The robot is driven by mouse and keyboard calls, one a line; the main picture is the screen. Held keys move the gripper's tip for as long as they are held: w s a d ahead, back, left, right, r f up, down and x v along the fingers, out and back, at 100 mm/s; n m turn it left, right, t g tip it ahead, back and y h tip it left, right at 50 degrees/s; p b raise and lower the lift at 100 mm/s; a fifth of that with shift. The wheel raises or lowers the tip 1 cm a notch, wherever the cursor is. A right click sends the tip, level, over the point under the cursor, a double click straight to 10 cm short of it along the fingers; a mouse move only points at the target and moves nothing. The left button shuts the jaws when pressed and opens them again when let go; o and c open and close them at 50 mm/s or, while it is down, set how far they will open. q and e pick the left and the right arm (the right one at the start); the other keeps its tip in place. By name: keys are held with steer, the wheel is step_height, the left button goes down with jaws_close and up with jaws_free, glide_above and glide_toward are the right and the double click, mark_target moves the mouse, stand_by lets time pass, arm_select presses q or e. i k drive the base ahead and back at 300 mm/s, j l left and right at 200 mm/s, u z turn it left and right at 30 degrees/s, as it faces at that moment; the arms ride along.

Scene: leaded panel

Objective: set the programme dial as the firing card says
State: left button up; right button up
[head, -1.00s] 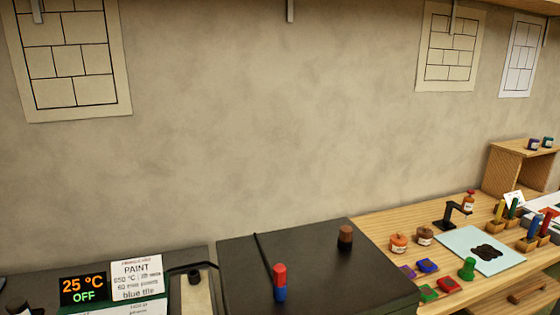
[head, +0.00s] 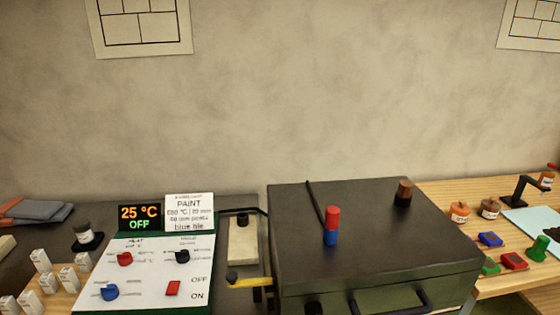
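The control panel (head: 150,266) is at the lower left of the head view, its white face sloping. It carries a red dial (head: 124,259), a black dial (head: 182,256), a blue dial (head: 110,292) and a red switch (head: 172,288) beside the words OFF and ON. The dial labels are too small to read surely. The display (head: 139,217) reads 25 °C and OFF. The firing card (head: 189,212) stands behind the panel and reads PAINT, a temperature and minutes line that is blurred, and "blue tile". Neither gripper is in view.
A dark kiln (head: 352,240) with a front handle stands right of the panel, a red and blue object (head: 331,225) on its lid. A yellow-tipped lever (head: 245,280) lies between them. White blocks (head: 42,259) sit left. Paint pads and jars are on the wooden bench at right.

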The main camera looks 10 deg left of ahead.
mark_target(110, 292)
steer(key=u, duration=1.2)
